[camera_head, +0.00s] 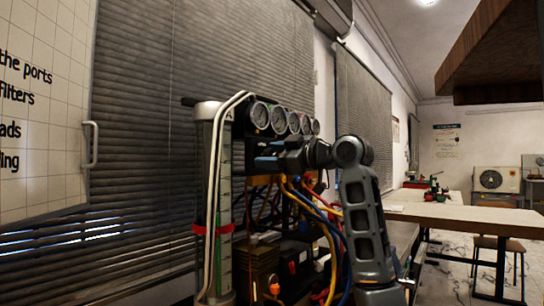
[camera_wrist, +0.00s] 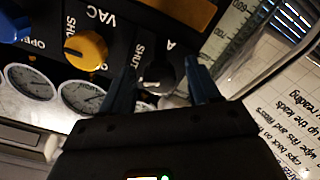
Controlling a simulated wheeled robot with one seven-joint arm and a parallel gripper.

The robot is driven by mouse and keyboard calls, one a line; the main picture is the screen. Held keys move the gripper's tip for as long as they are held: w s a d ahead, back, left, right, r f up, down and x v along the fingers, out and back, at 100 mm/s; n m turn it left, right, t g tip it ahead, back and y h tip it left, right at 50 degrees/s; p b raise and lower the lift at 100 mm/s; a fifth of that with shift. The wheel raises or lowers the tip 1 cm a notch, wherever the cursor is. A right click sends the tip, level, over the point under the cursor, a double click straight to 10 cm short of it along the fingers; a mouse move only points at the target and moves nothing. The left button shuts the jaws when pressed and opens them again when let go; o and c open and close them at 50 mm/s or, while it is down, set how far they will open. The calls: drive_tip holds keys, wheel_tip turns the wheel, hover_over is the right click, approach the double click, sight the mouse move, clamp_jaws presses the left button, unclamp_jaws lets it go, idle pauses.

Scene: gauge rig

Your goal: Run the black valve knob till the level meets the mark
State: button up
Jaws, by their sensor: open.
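The black valve knob (camera_wrist: 158,73) shows in the wrist view on a dark panel, under the words SHUT and A. My gripper (camera_wrist: 160,68) has its two blue fingers open on either side of the knob; I cannot tell whether they touch it. In the head view my gripper (camera_head: 268,161) is at the panel below the gauges, and the knob is hidden there. The clear level tube (camera_head: 224,170) stands left of the panel with a greenish strip and a red band (camera_head: 212,229) around it. The liquid's exact level is too small to tell.
A yellow knob (camera_wrist: 86,48) and a blue knob (camera_wrist: 14,25) sit left of the black one. Round gauges (camera_head: 280,119) line the panel top. Coloured hoses (camera_head: 325,225) hang below, close to my arm. A wooden table (camera_head: 470,217) stands at the right.

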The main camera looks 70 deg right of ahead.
drive_tip(key=v, duration=0.7)
drive_tip(key=shift+s, duration=0.4)
